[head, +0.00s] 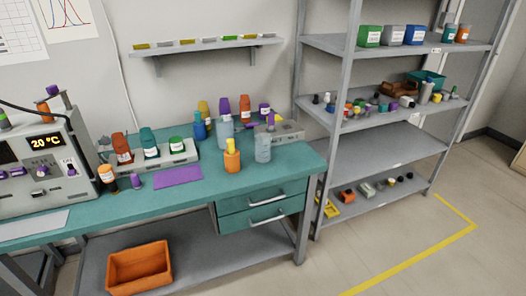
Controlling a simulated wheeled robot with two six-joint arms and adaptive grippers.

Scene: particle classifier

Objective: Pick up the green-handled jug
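I cannot clearly make out a green-handled jug in the head view. Green or teal items show: a teal-topped jar (149,142) and a green-topped jar (177,148) stand on a pale rack on the teal bench (100,215). A green box (369,36) stands on the top shelf of the grey rack at right. Whether any of these has a handle is too small to tell. Neither of my grippers is in view.
A grey machine with a display (40,165) stands at the bench's left. Bottles, including an orange one (232,160) and a clear one (263,148), stand towards the right. An orange bin (139,267) sits below. Floor (400,245) before the shelving is clear.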

